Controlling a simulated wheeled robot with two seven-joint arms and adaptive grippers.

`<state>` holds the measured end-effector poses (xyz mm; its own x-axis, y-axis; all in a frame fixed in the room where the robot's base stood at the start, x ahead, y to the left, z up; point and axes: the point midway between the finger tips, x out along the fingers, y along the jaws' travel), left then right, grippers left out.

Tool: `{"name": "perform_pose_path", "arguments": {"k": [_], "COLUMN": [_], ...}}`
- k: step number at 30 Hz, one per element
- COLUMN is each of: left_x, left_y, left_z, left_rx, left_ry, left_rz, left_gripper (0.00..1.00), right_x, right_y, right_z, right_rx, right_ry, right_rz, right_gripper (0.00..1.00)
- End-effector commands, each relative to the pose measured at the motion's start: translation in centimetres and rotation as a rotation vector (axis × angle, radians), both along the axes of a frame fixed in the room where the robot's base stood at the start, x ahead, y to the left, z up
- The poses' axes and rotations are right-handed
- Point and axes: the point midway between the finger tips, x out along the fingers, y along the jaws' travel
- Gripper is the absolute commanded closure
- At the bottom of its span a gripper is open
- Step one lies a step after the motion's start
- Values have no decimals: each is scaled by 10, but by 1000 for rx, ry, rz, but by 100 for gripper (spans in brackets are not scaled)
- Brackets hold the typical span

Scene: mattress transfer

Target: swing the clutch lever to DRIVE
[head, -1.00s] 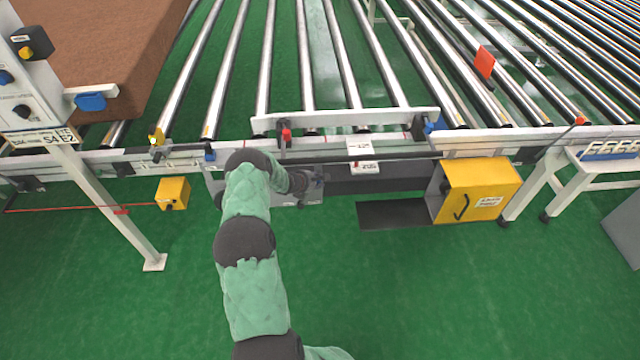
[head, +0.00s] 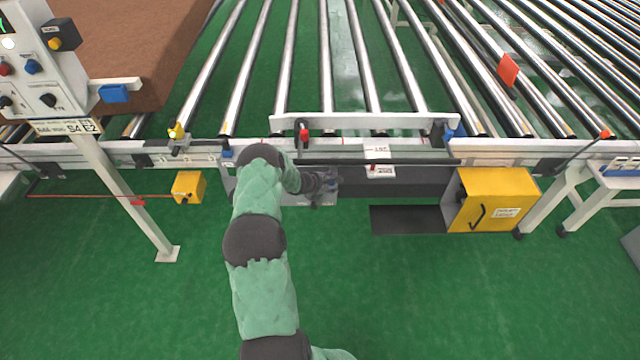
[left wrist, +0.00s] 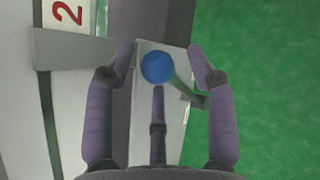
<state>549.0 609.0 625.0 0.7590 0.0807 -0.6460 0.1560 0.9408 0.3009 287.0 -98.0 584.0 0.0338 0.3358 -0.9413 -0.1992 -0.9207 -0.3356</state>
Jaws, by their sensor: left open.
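A round blue knob (left wrist: 157,67) shows in the left wrist view, on a short grey-green lever arm (left wrist: 184,88) over a light grey plate (left wrist: 172,131). My left gripper (left wrist: 166,62) is open, with its fingers on both sides of the knob and apart from it in the picture; a third finger points at the knob from below. In the head view my left gripper (head: 326,188) is at the conveyor's front side, below the rail, where it hides most of the lever. No DRIVE mark is readable. My right gripper is not in view.
A roller conveyor (head: 290,75) runs behind the front rail. A red-topped post (head: 304,138) stands on the rail above my gripper. A yellow box (head: 497,199) hangs to the right, a small yellow box (head: 188,186) to the left. A brown mattress (head: 140,45) lies at back left. The green floor is clear.

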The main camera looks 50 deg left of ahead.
Motion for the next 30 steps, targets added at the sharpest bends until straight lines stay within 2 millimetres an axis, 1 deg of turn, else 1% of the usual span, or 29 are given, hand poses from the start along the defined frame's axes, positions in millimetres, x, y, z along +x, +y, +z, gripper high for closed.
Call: {"name": "perform_pose_path", "arguments": {"k": [1,12,18,24,30], "left_x": [-6,-49,-67,-74,-75], "left_y": [0,-5,-7,-9,-10], "left_z": [6,42,56,62,63], "left_rx": [2,1,1,-1,-1], "left_ry": [-1,1,2,2,2], "left_rz": [2,1,0,-1,-1], "left_gripper": [44,44,44,44,44], "right_x": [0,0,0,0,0], "right_y": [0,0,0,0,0], "right_z": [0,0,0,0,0], "right_rx": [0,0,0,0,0], "right_ry": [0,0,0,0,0], "right_rz": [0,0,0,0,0], "right_gripper": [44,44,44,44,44]}}
